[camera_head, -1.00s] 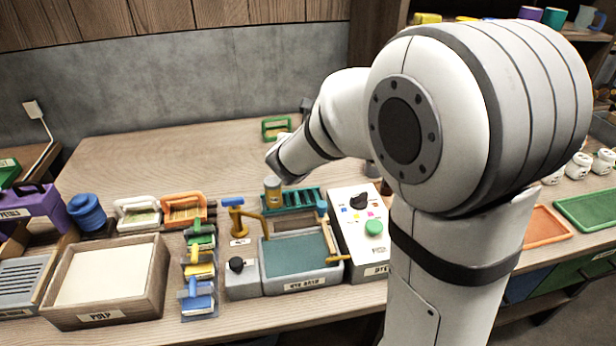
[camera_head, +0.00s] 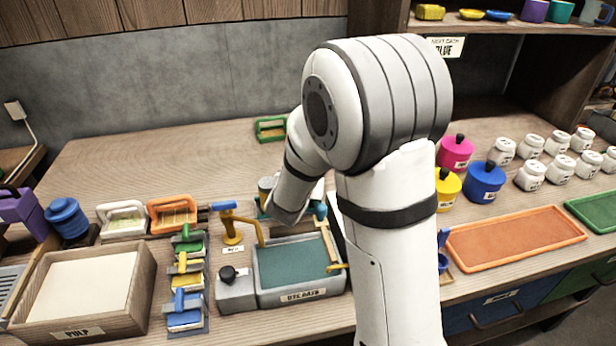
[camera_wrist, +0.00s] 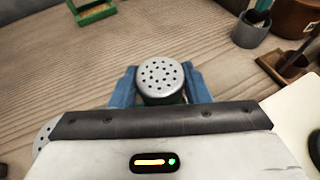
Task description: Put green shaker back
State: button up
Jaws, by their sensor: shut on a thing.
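In the wrist view my gripper (camera_wrist: 160,80) has its blue fingers shut on both sides of the green shaker (camera_wrist: 161,78). I see mainly its round grey lid with holes; a little dark green shows below the lid. The fingers hide most of its body. Another perforated grey lid (camera_wrist: 43,135) shows partly at the left, beside my wrist. In the head view a shaker (camera_head: 266,187) with a dull yellow body stands beside my forearm, behind the dye basin. My arm hides my gripper, the held shaker and most of the teal rack (camera_head: 321,208) there.
The dye basin (camera_head: 295,262) lies in front of my arm, with a yellow tap (camera_head: 233,232) at its left. A green frame (camera_head: 271,129) stands at the back. Coloured pots (camera_head: 484,182) and white jars (camera_head: 531,176) stand right. The table's back left is clear.

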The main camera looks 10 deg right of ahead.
jog(key=shift+f, duration=0.15)
jog(key=o, duration=1)
jog(key=shift+r, duration=0.2)
jog(key=shift+s+a+r, duration=0.1)
jog(key=shift+s+r, duration=0.05)
jog(key=shift+s, duration=0.1)
jog(key=v, duration=1.1)
jog(key=shift+s+a+p, duration=0.1)
jog(key=shift+s+p, duration=0.15)
jog(key=shift+p, duration=0.1)
